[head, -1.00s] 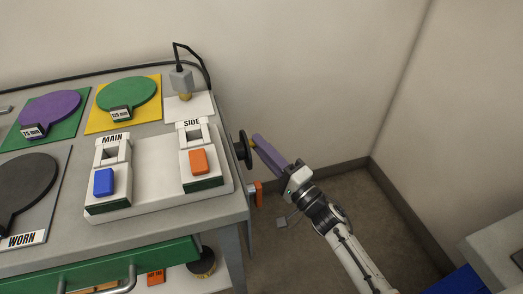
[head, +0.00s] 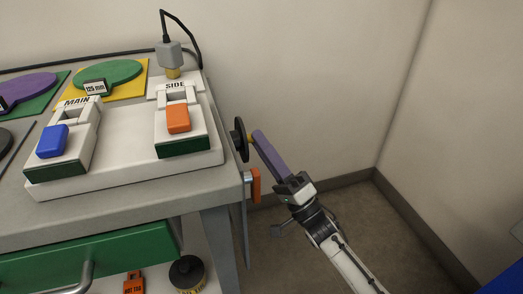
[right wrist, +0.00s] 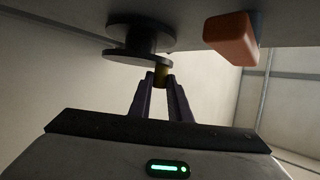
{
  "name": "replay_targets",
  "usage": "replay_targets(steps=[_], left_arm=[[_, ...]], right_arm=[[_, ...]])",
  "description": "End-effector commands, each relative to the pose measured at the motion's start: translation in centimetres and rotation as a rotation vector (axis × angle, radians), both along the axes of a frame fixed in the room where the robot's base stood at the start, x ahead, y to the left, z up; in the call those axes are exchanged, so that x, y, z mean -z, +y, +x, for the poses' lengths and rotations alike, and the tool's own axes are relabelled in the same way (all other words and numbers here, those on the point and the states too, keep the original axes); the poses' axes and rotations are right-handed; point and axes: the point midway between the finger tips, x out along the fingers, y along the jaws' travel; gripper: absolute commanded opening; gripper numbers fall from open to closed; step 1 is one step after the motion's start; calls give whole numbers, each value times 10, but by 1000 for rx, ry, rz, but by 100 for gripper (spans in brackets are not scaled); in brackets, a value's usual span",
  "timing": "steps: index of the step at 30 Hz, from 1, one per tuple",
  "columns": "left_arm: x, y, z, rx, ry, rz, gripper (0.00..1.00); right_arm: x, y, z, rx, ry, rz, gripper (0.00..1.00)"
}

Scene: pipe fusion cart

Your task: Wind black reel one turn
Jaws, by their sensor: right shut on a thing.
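The black reel (head: 239,140) is mounted on the right side of the cart, and it also shows in the right wrist view (right wrist: 141,36). My right gripper (head: 254,139) has purple fingers that reach up to the knob from the lower right. In the right wrist view its fingertips (right wrist: 161,82) are shut on the knob. My left gripper is not in view.
An orange handle (head: 256,185) hangs on the cart's side just below the reel, close to my right fingers. The cart top (head: 110,207) bears MAIN and SIDE switches with blue (head: 52,141) and orange (head: 178,118) rockers. Floor to the right is clear.

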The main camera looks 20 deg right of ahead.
Motion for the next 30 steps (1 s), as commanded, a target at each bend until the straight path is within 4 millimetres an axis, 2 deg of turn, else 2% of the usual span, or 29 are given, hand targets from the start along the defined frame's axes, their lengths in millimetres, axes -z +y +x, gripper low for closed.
replay_targets(steps=[11, 12, 14, 15, 25, 30], left_arm=[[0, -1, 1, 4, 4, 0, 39], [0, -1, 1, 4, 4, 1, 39], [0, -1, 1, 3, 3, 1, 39], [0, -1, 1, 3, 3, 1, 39], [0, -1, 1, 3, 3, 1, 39], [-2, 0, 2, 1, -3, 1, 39]], right_arm=[[1, -1, 0, 2, -1, -4, 0], [1, -1, 0, 2, -1, -4, 24], [1, -1, 0, 1, 0, -3, 34], [1, 0, 0, 1, -1, -3, 36], [3, -2, -2, 1, 0, -2, 36], [19, -12, -18, 0, 3, -3, 36]])
